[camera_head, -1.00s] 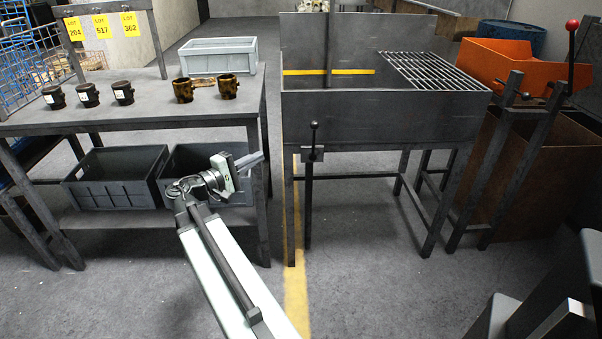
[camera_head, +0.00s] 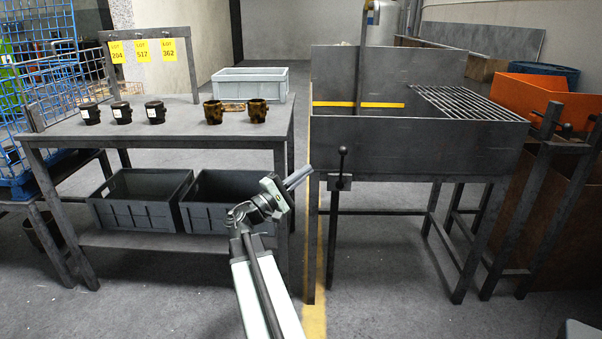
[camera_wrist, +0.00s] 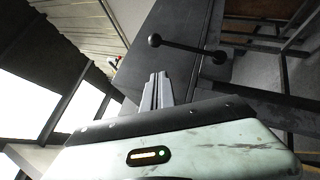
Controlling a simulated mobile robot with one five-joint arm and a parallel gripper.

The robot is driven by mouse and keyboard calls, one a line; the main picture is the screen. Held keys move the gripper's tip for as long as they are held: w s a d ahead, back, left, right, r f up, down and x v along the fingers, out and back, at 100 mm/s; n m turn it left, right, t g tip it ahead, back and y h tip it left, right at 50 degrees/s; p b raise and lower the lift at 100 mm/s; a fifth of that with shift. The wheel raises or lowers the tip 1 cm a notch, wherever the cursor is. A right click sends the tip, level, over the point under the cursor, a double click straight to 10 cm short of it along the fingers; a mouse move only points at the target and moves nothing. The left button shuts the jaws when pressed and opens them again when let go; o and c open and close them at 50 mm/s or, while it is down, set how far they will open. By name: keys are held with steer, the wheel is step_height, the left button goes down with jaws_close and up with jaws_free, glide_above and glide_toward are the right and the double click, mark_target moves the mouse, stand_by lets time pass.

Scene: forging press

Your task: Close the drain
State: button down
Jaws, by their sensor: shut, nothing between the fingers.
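The steel tank (camera_head: 420,148) on legs has a small lever with a black ball knob (camera_head: 342,151) on its front left; this is the only drain handle I can make out. Its bracket plate (camera_head: 339,183) sits below the knob, and the lever stands upright. In the wrist view the lever (camera_wrist: 188,48) lies across the picture above the fingers, its knob at the left end. My gripper (camera_head: 301,176) is shut and empty, to the left of the lever and apart from it in the head view. In the wrist view the shut fingers (camera_wrist: 158,88) point toward the tank.
A workbench (camera_head: 180,130) with several dark cups stands left, grey crates (camera_head: 140,198) on its lower shelf. A grate (camera_head: 468,102) covers the tank's right part. An orange bin (camera_head: 545,98) stands at the right. Floor in front of the tank is clear.

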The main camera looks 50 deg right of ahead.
mark_target(341, 169)
steer(key=p+x, duration=0.2)
steer(key=x, duration=0.4)
steer(key=shift+s+a+r, duration=0.1)
steer(key=shift+a+r, duration=0.05)
steer(key=s, duration=0.1)
steer(key=s+d+r+p, duration=0.1)
steer(key=s, duration=0.1)
